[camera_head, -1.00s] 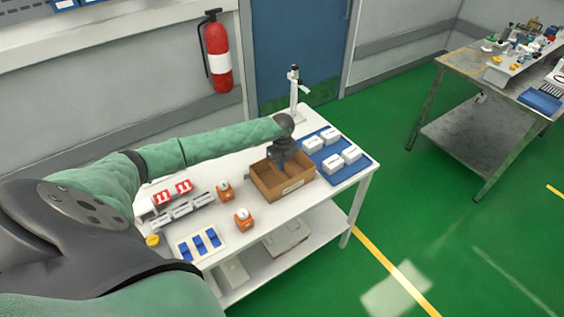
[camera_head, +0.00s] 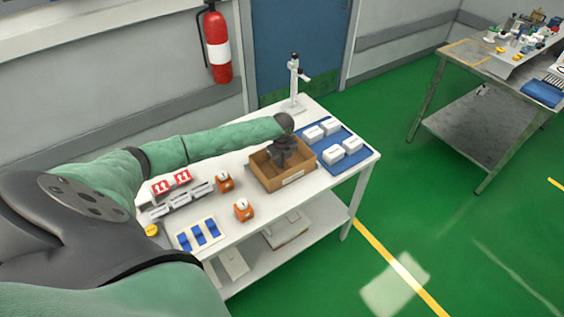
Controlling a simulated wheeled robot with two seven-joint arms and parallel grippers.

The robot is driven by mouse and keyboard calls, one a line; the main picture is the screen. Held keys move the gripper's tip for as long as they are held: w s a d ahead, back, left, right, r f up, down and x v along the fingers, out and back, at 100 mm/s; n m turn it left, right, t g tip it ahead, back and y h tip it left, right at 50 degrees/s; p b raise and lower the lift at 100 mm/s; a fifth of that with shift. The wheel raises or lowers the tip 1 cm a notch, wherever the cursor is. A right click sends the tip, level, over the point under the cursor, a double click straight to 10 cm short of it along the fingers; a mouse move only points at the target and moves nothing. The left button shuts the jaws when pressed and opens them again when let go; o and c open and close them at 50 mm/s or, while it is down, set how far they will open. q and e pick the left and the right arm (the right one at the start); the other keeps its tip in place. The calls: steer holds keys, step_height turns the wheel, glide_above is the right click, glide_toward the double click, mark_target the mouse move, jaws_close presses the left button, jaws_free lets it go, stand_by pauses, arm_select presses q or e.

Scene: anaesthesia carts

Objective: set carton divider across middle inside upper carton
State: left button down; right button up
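The upper carton (camera_head: 269,183) is an open brown cardboard box on the white cart top, with a pale label on its front. My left gripper (camera_head: 284,162) is over the carton, pointing down with its fingers at or inside the opening. The fingertips are dark and small, so I cannot tell whether they are open or shut. I cannot make out the carton divider as a separate piece; the gripper and carton walls hide part of the inside. My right gripper is not in view.
A blue mat (camera_head: 357,157) with several white boxes lies right of the carton. Two orange items (camera_head: 243,211) stand left of it, near a tray with blue pieces (camera_head: 200,235). A white stand (camera_head: 294,83) rises at the back edge.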

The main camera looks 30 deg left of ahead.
arm_select(q)
steer(key=shift+f, duration=0.2)
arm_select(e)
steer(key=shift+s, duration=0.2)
arm_select(q)
steer(key=c, duration=1.6)
jaws_free()
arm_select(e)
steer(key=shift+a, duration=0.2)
